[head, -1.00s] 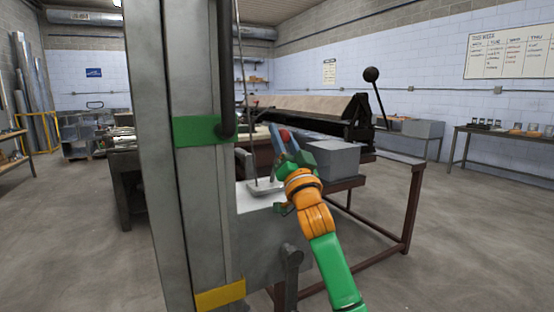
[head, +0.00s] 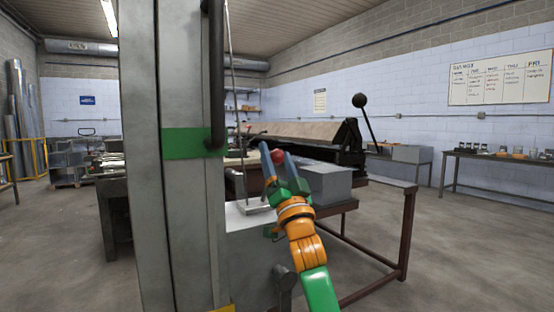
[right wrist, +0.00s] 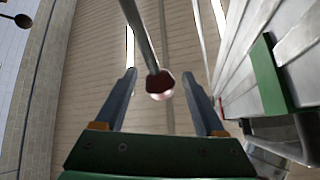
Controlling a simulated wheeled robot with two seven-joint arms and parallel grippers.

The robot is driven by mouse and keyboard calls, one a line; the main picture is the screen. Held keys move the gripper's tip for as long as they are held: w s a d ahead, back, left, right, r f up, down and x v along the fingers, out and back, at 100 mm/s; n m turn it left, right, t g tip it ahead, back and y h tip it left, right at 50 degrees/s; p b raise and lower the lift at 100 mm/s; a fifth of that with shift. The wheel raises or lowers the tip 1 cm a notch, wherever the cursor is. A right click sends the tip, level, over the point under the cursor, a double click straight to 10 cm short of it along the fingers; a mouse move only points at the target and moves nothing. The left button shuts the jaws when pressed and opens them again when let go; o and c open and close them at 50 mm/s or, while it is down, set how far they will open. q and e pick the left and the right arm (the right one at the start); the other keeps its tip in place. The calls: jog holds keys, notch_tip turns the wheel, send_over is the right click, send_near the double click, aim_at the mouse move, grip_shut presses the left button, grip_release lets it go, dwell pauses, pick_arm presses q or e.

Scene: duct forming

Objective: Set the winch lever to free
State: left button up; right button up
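A red ball knob (head: 279,156), which looks like the end of the winch lever, shows between my right fingers. In the right wrist view the knob (right wrist: 159,83) sits on a grey metal rod (right wrist: 140,30). My right gripper (head: 277,160) is open, with one blue-grey finger on each side of the knob; in the right wrist view clear gaps show between the knob and both fingers. The lever's base and any position marks cannot be made out. My left gripper is not in view.
A tall grey mast (head: 185,220) with a green band (head: 190,142) and a dark handle stands close on the left. A grey box (head: 328,185) lies just right of my gripper. Behind is a long bench machine with a black ball-ended lever (head: 360,101). Floor at right is open.

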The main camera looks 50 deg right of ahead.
jog(key=shift+f, duration=0.1)
jog(key=b+v, duration=0.3)
jog(key=v, duration=0.3)
jog(key=shift+a+f+b, duration=0.1)
jog(key=shift+f+b, duration=0.1)
jog(key=shift+b, duration=0.2)
jog(key=shift+s+a+f, duration=0.1)
jog(key=shift+s+a, duration=0.1)
jog(key=shift+s, duration=0.15)
